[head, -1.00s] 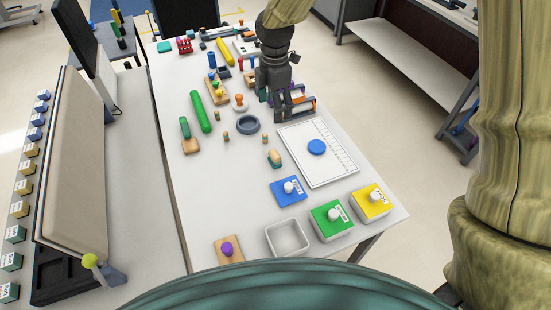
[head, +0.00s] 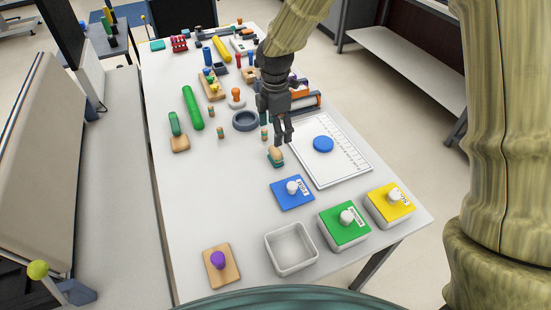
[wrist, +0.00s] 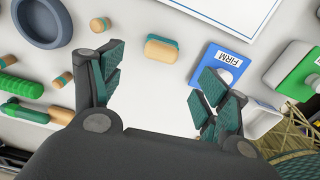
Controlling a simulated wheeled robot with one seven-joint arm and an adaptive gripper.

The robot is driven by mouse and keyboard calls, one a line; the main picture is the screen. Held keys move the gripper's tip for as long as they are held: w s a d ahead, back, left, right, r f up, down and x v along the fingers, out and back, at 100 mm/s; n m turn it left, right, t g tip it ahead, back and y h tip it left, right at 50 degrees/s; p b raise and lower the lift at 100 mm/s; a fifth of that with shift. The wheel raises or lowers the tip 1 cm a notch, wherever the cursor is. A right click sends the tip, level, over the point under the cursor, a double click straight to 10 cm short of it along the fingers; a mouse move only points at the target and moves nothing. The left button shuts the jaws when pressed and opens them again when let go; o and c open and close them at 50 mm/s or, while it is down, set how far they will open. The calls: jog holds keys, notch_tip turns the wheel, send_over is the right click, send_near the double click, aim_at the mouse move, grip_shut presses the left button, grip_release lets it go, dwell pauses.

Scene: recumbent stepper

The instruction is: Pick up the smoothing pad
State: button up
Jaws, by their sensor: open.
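The likely smoothing pad (head: 276,155) is a small rounded block with a tan top and teal underside. It lies on the white table, left of the white ruled board. In the wrist view the pad (wrist: 174,51) lies past the fingertips, between their two lines and apart from both. My gripper (head: 283,139) is open and empty, pointing down, and in the head view its tips show just above the pad's far end. It also shows in the wrist view (wrist: 162,92), with two dark fingers spread wide. Their exact height above the table is hard to tell.
A white board (head: 334,168) with a blue disc (head: 323,144) lies right of the pad. A blue FIRM block (head: 292,192) is nearer. Small striped pegs (head: 221,132) and a grey ring (head: 246,121) stand behind and left. The table's left front is mostly clear.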

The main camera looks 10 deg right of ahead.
aim_at(276, 149)
jog(key=shift+d+f+p, duration=0.1)
jog(key=shift+f+p, duration=0.55)
jog(key=shift+f, duration=4.1)
jog(key=shift+c, duration=0.4)
jog(key=c, duration=1)
